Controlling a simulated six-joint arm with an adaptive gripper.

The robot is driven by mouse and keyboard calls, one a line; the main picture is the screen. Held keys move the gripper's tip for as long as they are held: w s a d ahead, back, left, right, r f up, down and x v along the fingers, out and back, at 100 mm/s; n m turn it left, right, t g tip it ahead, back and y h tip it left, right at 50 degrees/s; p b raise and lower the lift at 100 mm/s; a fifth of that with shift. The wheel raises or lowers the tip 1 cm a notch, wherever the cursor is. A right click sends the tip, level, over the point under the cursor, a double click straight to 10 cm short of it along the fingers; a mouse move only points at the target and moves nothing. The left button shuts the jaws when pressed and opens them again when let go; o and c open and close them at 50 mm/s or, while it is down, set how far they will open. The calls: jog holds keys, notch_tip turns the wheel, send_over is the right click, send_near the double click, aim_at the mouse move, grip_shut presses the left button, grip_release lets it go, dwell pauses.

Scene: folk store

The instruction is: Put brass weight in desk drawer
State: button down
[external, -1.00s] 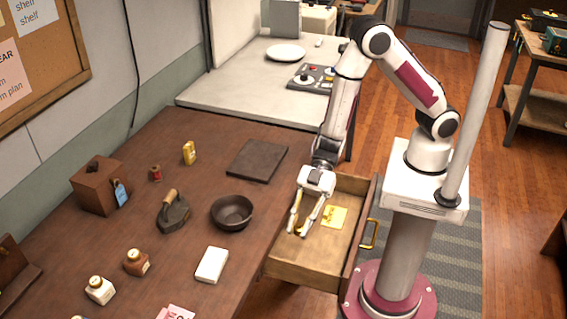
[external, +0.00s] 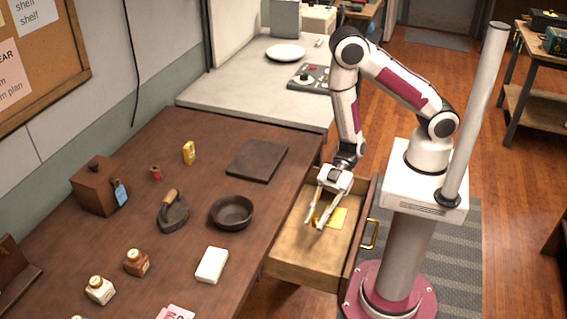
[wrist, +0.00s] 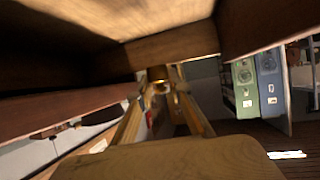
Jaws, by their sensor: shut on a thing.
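My gripper (external: 315,225) is inside the open desk drawer (external: 290,266), fingers pointing down. In the wrist view my gripper (wrist: 161,88) is closed around a small brass weight (wrist: 157,74) at its fingertips. The weight is mostly hidden by the fingers in the external view; a golden patch shows between them. The drawer is pulled out from the dark wooden desk (external: 200,215). I cannot tell whether the weight touches the drawer floor.
The drawer front has a brass handle (external: 371,234). On the desk are a dark bowl (external: 232,213), an iron (external: 173,214), a white box (external: 212,265), a dark flat slab (external: 257,161) and a small yellow object (external: 189,153).

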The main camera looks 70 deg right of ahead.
jog(key=shift+f, duration=0.1)
send_over(314, 248)
jog(key=shift+d+f, duration=0.1)
jog(key=shift+f, duration=2.75)
jog(key=shift+f, duration=2.05)
jog(key=shift+f, duration=0.1)
jog(key=c, duration=1.8)
grip_release()
jog(key=shift+c, duration=0.2)
jog(key=shift+v, duration=3.8)
